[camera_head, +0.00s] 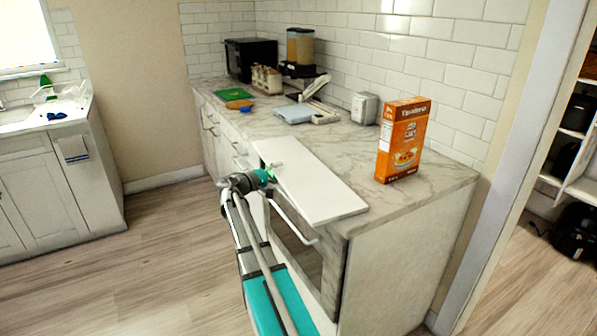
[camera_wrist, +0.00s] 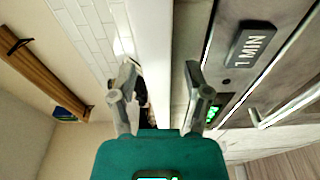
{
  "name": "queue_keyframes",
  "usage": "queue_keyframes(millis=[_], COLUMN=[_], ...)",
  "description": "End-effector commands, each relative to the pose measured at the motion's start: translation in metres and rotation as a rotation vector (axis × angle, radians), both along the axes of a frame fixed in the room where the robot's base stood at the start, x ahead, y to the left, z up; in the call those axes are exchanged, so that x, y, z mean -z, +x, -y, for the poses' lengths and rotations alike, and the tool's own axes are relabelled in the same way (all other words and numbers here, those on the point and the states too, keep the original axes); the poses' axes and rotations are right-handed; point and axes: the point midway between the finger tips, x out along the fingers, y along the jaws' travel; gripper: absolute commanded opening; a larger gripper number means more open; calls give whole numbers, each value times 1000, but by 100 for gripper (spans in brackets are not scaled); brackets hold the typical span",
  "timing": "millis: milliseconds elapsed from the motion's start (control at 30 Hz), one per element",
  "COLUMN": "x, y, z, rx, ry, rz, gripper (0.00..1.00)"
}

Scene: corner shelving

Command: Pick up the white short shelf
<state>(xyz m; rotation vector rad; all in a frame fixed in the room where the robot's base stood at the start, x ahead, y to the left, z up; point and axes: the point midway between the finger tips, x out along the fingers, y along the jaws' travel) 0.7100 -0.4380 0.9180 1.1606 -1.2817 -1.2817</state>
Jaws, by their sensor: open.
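The white short shelf, a flat white board (camera_head: 312,187), lies on the marble counter along its front edge, above the oven. My gripper (camera_head: 275,172) is at the board's front long edge, near its far end. In the wrist view the board (camera_wrist: 152,45) shows edge-on as a white strip between the two fingers of my gripper (camera_wrist: 160,80). The fingers are spread, one on each side of the strip, and not closed on it. I cannot tell whether either finger touches it.
An orange box (camera_head: 403,140) stands on the counter (camera_head: 425,195) right of the board. A grey-blue flat item (camera_head: 293,114), a toaster (camera_head: 364,107) and a black microwave (camera_head: 250,60) are farther back. The oven (camera_head: 295,250) with its handle is below. The floor at left is clear.

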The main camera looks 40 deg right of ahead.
Motion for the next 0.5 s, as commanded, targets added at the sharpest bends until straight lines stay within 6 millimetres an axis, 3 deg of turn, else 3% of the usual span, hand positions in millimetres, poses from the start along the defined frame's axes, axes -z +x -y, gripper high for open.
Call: queue_keyframes(millis=[133, 433, 500], x=[0, 0, 0], y=[0, 0, 0], z=[0, 0, 0], rx=[0, 0, 0], ry=[0, 0, 0], rz=[0, 0, 0], gripper=[59, 3, 0])
